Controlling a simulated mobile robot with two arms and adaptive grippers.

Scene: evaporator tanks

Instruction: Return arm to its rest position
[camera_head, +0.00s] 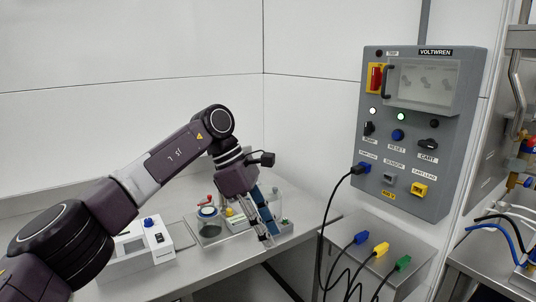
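My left arm comes in from the lower left, bends at a raised elbow and hangs down over the bench. My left gripper (270,238) points down in front of small bench items, its fingertips close to the bench top near its front edge. The fingers are seen at a slant and small, so I cannot tell whether they are open or shut. I see nothing clearly held. My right gripper is not in view.
A white device (137,252) with a blue knob sits left. A grey control panel (398,150) with a plugged black cable is at right. Blue, yellow and green plugs lie on a lower metal surface (340,235).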

